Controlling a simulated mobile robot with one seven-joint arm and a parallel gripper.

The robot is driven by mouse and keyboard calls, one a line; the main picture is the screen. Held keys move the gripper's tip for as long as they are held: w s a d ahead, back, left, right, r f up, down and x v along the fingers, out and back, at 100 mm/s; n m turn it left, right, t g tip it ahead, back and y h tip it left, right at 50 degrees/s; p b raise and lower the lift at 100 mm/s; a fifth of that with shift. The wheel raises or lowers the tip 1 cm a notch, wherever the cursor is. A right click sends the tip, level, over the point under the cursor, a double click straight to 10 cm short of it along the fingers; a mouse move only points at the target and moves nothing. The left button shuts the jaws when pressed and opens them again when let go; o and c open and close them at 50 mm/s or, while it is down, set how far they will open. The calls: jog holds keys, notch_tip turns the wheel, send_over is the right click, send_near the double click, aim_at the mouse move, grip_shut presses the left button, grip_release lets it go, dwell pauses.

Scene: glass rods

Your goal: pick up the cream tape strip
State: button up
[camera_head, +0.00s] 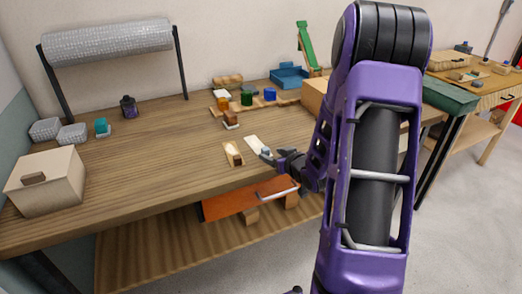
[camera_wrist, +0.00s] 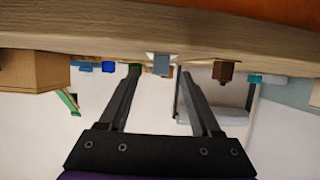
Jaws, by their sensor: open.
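Two pale strips lie near the table's front edge in the head view. The left strip (camera_head: 231,148) is cream with a brown block at its near end. The right strip (camera_head: 253,143) is whiter, with a grey-blue piece (camera_wrist: 161,64) at its near end; I cannot tell for sure which is the cream tape strip. My gripper (camera_head: 274,155) is low at the front edge, just right of the whiter strip's near end. In the wrist view, my gripper (camera_wrist: 159,74) is open, with the grey-blue piece showing between its fingertips and nothing visibly held.
An orange drawer (camera_head: 235,202) stands out below the table edge (camera_wrist: 100,42). A beige box (camera_head: 45,185) is at the left. Several small blocks and a blue tray (camera_head: 288,77) are at the back. The left-middle tabletop (camera_head: 160,150) is clear.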

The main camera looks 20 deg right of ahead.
aim_at(267, 152)
jog(key=x, duration=0.4)
jog(key=shift+w, duration=0.25)
jog(key=shift+c, duration=0.3)
grip_shut()
